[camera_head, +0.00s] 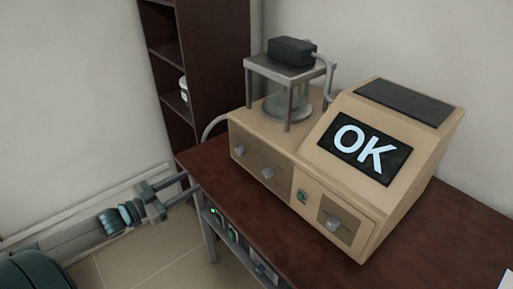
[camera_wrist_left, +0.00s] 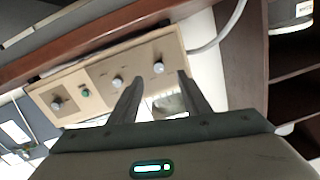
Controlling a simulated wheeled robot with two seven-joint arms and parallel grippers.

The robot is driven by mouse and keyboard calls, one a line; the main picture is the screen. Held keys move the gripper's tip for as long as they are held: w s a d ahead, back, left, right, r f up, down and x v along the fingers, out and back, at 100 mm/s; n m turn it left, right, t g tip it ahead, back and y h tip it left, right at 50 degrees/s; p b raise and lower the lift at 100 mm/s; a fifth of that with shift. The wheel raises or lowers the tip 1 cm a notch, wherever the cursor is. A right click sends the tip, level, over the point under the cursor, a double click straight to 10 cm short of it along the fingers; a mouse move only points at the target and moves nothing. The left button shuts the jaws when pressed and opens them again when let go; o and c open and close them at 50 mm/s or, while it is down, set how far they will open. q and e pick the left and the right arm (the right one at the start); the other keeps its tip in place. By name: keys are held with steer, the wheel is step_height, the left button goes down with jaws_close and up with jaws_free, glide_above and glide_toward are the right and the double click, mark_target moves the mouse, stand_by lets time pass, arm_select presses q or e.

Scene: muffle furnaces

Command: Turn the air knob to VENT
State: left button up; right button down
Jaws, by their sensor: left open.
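A beige instrument (camera_head: 395,145) with a sloped screen reading "OK" stands on the dark wooden table. Its front carries a left knob (camera_head: 240,150), a middle knob (camera_head: 267,172), a green button (camera_head: 302,196) and a right knob (camera_head: 333,223). The labels are too small to read, so I cannot tell which knob is for air. My left gripper (camera_head: 178,188) is open and empty, left of the table and apart from the panel. In the left wrist view, the left knob (camera_wrist_left: 156,67) shows between the open fingertips (camera_wrist_left: 160,76). My right gripper is out of view.
A dark table (camera_head: 300,250) has its edge close to my left gripper. A black box (camera_head: 292,52) sits on a metal stand over a glass vessel, with a grey hose. A dark shelf (camera_head: 210,60) stands behind. Devices with lights sit under the table.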

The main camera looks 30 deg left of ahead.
arm_select(q)
step_height(320, 180, up, 3)
steer(key=d, duration=0.1)
steer(key=p, duration=0.4)
glide_toward(238, 152)
steer(key=shift+m+h, duration=0.3)
steer(key=shift+h, duration=0.1)
steer(key=x, duration=0.6)
steer(key=shift+w+a, duration=0.1)
steer(key=shift+a, duration=0.25)
steer(key=shift+x, duration=1.1)
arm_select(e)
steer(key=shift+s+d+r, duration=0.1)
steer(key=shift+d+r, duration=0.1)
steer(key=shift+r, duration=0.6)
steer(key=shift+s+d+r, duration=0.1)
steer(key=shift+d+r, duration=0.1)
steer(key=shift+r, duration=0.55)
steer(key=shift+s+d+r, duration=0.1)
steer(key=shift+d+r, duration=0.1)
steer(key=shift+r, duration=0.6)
arm_select(q)
steer(key=shift+f, duration=0.2)
steer(key=shift+c, duration=0.3)
steer(key=c, duration=1)
